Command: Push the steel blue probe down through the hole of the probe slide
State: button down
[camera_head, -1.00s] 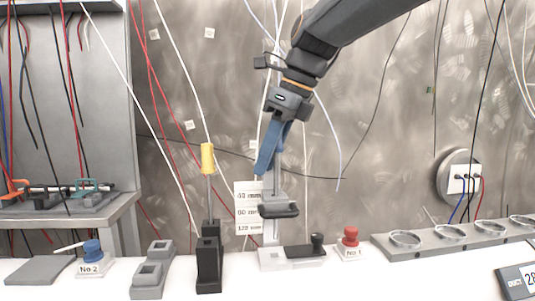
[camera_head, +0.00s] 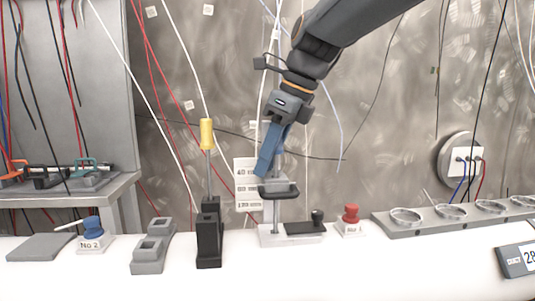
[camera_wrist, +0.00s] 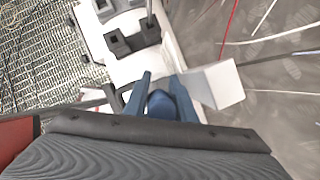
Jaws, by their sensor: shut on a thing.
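My gripper (camera_head: 267,172) is above the probe slide, with its blue fingers slanting down to the slide's dark carriage (camera_head: 279,192). In the wrist view my gripper (camera_wrist: 160,84) is shut on the rounded blue head of the steel blue probe (camera_wrist: 160,104), between the fingers. The probe slide has a light grey base (camera_head: 272,237) on the white bench and an upright between base and carriage. The fingers hide most of the probe in the head view. I cannot tell how deep it sits in the hole.
Left of the slide stand a yellow-handled tool (camera_head: 207,134) in a black holder (camera_head: 209,242) and a grey block with square openings (camera_head: 153,246). A black-knobbed part (camera_head: 306,226) and a red knob (camera_head: 351,214) are close on the right. A rack of rings (camera_head: 450,216) is farther right.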

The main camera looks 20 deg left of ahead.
aim_at(267, 175)
jog(key=shift+f, duration=1.6)
jog(key=shift+f+b, duration=0.15)
jog(key=shift+b, duration=0.15)
jog(key=c, duration=1.4)
grip_release()
jog(key=shift+s, duration=0.1)
